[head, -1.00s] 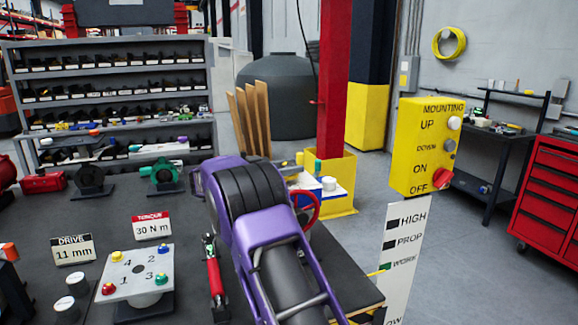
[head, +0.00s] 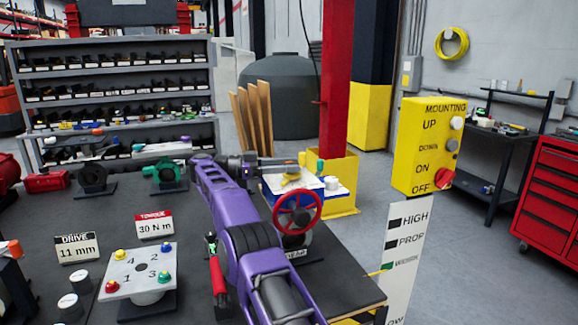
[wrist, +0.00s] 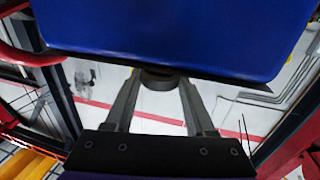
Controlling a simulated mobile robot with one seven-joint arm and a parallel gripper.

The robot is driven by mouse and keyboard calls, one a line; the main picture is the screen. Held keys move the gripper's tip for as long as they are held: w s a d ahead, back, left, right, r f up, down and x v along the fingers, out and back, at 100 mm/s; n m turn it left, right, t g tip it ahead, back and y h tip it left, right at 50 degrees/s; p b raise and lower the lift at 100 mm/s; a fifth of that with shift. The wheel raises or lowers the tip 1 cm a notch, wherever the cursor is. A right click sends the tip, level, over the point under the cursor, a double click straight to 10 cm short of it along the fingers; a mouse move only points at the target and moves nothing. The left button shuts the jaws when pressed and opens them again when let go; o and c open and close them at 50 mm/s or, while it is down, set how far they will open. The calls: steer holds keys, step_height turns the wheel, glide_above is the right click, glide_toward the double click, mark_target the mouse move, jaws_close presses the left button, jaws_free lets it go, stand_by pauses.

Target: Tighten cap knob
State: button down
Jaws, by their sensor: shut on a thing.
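The valve actuator is a blue box with a white top (head: 343,191), standing at the table's far right corner. A red handwheel (head: 318,211) is on its near side. A white round cap (head: 331,183) and small yellow and green knobs show on or above the top. My gripper (head: 298,163) reaches in from the left at the actuator's top; its fingertips are hard to make out there. In the wrist view, my gripper (wrist: 158,82) is shut on a dark round knob (wrist: 159,75) beside the blue body (wrist: 160,35), which hides part of the knob.
A yellow mounting panel (head: 425,145) with buttons stands to the right. A numbered plate (head: 140,272) with coloured buttons and the drive and torque signs are on the left of the table. A red-handled tool (head: 217,275) lies close to my arm. A red post (head: 337,75) rises behind the actuator.

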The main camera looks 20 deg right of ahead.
steer(key=shift+s+d+f+m+g, duration=0.2)
steer(key=shift+d+m+g, duration=0.15)
steer(key=shift+d, duration=0.25)
steer(key=shift+c, duration=1.2)
jaws_free()
steer(key=shift+d, duration=0.15)
steer(key=shift+a, duration=0.25)
